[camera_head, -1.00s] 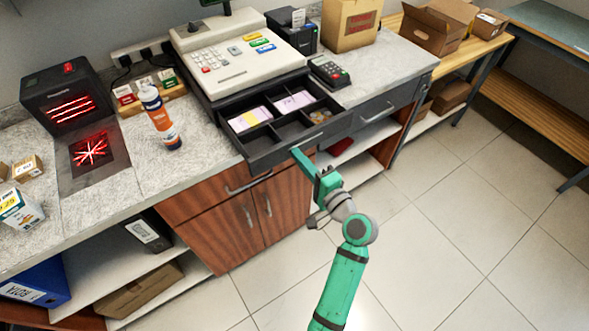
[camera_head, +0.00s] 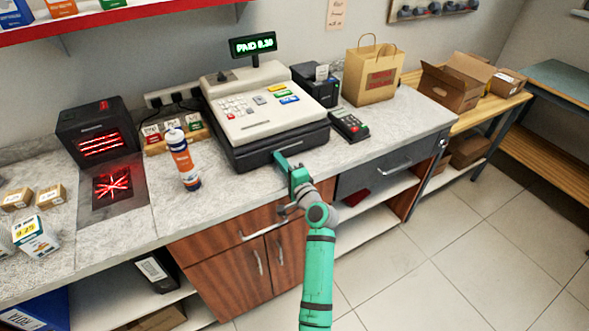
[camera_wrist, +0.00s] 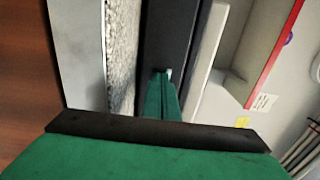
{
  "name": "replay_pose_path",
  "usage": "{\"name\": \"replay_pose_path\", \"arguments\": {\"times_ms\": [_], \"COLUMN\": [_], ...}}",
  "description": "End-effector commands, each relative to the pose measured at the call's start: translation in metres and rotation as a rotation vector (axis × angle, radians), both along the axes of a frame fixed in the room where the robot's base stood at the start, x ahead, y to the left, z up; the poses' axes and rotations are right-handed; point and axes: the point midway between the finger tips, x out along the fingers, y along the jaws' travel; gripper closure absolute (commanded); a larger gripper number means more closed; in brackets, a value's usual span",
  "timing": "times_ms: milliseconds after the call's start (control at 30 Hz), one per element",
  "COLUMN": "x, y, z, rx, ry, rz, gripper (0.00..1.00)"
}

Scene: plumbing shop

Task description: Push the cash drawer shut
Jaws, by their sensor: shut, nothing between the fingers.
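The cash drawer (camera_head: 254,156) is the black unit under the cream cash register (camera_head: 262,112). Its front is in line with the register body and no compartments show. My green gripper (camera_head: 281,160) is shut and empty, with its tips at the drawer front. In the wrist view the fingers (camera_wrist: 163,92) reach to the dark drawer front (camera_wrist: 164,45) and appear to touch it. The register's display (camera_head: 253,45) reads "PAID 8.30".
A white and orange tube (camera_head: 183,160) stands on the counter left of the register. A card terminal (camera_head: 350,126) and black printer (camera_head: 316,84) are on the right. A cabinet handle (camera_head: 258,229) sticks out below the counter edge.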

Motion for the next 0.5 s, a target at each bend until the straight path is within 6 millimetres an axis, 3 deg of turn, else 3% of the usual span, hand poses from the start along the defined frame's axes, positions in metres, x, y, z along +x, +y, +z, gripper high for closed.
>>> {"name": "replay_pose_path", "arguments": {"times_ms": [200,500], "x": [0.007,0.008], "y": [0.015,0.019], "z": [0.001,0.002], "rx": [0.0,-0.001], "ry": [-0.001,-0.003], "rz": [0.013,0.015], "gripper": [1.0,1.0]}}
